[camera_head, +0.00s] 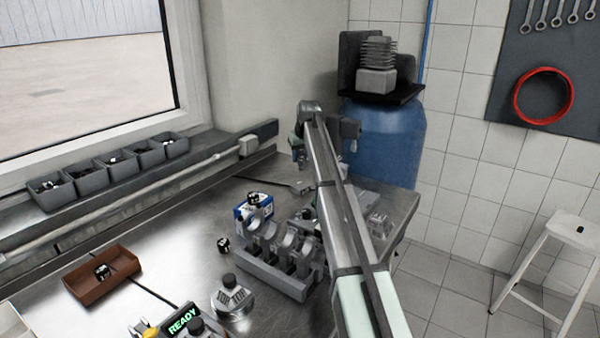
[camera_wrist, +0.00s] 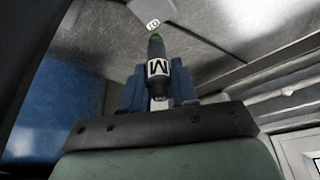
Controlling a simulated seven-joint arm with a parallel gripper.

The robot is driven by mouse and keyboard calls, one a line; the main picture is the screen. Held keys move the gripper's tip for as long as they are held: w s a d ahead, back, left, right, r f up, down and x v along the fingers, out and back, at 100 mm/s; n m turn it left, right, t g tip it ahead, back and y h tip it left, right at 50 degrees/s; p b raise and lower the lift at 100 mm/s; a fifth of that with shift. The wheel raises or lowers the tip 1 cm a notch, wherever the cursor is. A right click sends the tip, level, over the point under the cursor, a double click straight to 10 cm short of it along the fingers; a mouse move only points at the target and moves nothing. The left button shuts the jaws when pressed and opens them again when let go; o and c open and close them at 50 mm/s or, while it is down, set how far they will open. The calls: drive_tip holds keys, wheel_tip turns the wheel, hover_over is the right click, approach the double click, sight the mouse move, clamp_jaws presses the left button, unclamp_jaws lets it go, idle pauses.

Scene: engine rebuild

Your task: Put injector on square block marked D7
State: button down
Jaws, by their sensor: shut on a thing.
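In the wrist view my gripper (camera_wrist: 158,88) is shut on the injector (camera_wrist: 157,50), a dark cylinder with a green band near its tip and a white label with a black M-like mark. The blue fingers stand on both sides of it. In the head view my gripper (camera_head: 298,156) is at the far end of my arm, raised above the back of the metal bench; the injector is too small to make out there. A small white tag (camera_wrist: 152,24) shows just beyond the injector tip, its marking unclear. I cannot make out a block marked D7.
A grey engine block (camera_head: 270,272) stands on the bench, with a blue-white box (camera_head: 240,214) behind it. A brown tray (camera_head: 85,292) and a round metal container (camera_head: 233,300) stand farther left. A blue barrel (camera_head: 385,145) is behind my arm. Grey bins (camera_head: 90,181) line the sill.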

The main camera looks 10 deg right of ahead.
sight(301, 166)
drive_tip(key=shift+f, duration=3.25)
drive_tip(key=shift+f, duration=0.15)
drive_tip(key=c, duration=0.9)
unclamp_jaws()
drive_tip(key=shift+o, duration=0.2)
drive_tip(key=v, duration=1.2)
